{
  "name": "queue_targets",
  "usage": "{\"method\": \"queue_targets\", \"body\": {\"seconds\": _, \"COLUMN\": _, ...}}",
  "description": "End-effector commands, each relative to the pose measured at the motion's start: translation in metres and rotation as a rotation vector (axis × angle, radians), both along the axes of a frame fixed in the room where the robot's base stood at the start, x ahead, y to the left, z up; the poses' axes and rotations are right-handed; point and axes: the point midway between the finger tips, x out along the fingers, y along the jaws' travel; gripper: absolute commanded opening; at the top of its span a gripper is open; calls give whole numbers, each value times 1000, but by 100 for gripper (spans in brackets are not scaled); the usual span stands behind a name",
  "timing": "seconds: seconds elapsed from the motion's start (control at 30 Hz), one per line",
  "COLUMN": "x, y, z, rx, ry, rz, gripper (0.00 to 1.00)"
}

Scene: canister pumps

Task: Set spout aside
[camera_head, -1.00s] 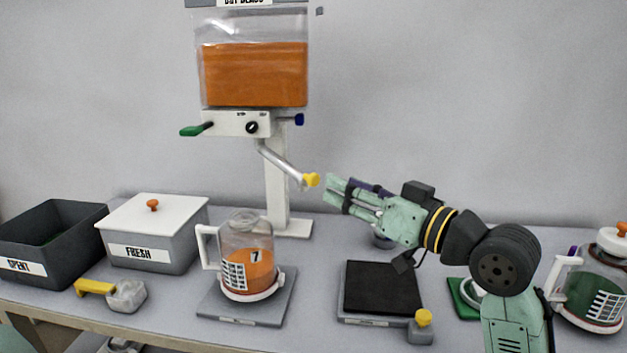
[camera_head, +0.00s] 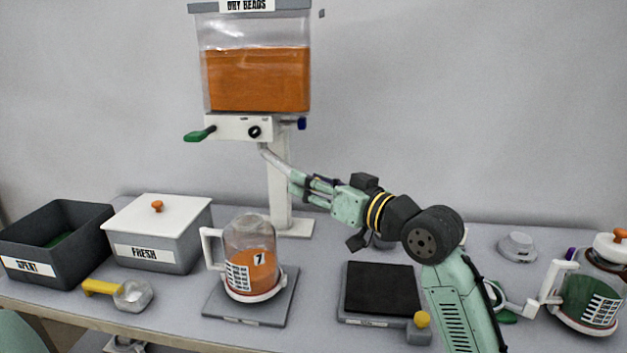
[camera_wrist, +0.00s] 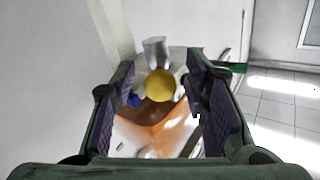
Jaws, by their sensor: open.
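The spout (camera_head: 272,158) is a silver tube that slopes down to the right from the white valve block under the bead hopper (camera_head: 257,78). Its yellow end knob (camera_wrist: 160,85) shows in the wrist view between my fingers, with the silver tube (camera_wrist: 156,52) beyond it. My gripper (camera_head: 297,186) is open, with its fingers on either side of the spout's end. In the head view the fingers hide the knob. I cannot tell whether either finger touches it.
A canister with orange beads (camera_head: 250,262) stands on a grey pad below the spout. A black-topped pad (camera_head: 382,289) lies to its right. The white stand post (camera_head: 279,185) is just left of my fingers. A green lever (camera_head: 198,135) sticks out left of the valve.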

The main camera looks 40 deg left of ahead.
Motion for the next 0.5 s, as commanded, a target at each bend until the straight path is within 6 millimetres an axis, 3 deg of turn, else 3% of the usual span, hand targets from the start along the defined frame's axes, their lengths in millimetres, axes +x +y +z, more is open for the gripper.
{"method": "queue_targets", "body": {"seconds": 0.17, "x": 0, "y": 0, "z": 0, "rx": 0, "ry": 0, "rz": 0, "gripper": 41}}
{"method": "queue_targets", "body": {"seconds": 0.5, "x": 0, "y": 0, "z": 0, "rx": 1, "ry": 0, "rz": 0, "gripper": 19}}
